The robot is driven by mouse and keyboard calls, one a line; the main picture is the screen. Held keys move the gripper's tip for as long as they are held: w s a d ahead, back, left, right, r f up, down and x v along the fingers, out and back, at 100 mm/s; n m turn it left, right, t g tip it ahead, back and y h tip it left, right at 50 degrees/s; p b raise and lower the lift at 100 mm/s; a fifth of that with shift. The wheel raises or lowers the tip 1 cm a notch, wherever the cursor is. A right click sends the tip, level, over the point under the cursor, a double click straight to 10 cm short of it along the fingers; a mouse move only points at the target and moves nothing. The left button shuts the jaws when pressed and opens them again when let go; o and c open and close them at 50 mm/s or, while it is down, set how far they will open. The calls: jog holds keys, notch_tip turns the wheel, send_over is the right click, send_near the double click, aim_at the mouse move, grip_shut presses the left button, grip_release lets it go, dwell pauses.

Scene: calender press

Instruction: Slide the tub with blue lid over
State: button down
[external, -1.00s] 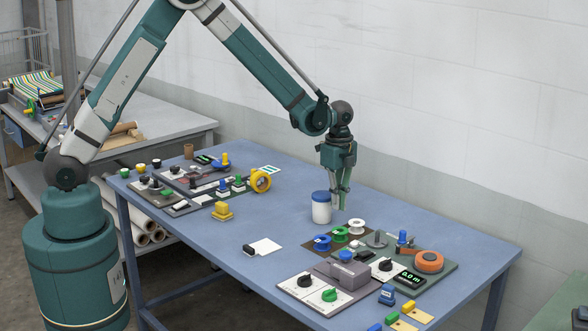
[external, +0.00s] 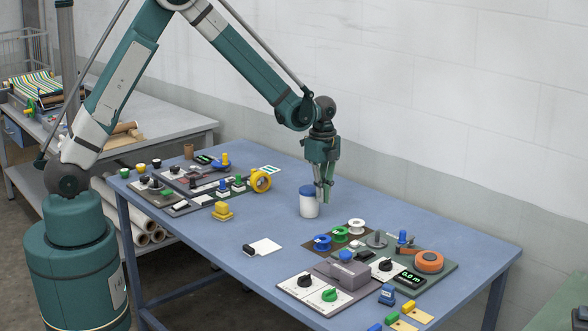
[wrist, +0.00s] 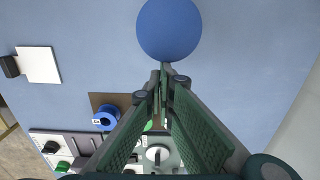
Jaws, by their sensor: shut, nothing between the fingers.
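The white tub with a blue lid (external: 308,203) stands upright on the blue table, towards its far side. Its round blue lid also shows at the top of the wrist view (wrist: 169,28). My gripper (external: 326,198) is shut and empty, low beside the tub on its right side in the external view. In the wrist view the closed fingertips (wrist: 166,68) are at the lid's lower edge. They look to be against the tub, though I cannot be sure of contact.
Right of the tub are blue, green and white spools (external: 340,235) and a control panel with an orange roll (external: 429,261). A white card (external: 265,246) lies nearer the front. A yellow roll (external: 261,180) and another panel stand left. Table around the tub is clear.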

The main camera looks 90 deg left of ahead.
jog(key=s+a+b, duration=0.3)
jog(key=s+a, duration=0.7)
dwell(0.3)
jog(key=w+d+b, duration=0.1)
jog(key=w+d, duration=0.1)
jog(key=shift+w+d, duration=0.4)
notch_tip(320, 180, up, 8)
jog(key=shift+f, duration=0.1)
jog(key=shift+r, duration=1.15)
jog(key=shift+w+d+p, duration=0.1)
jog(key=shift+p, duration=0.35)
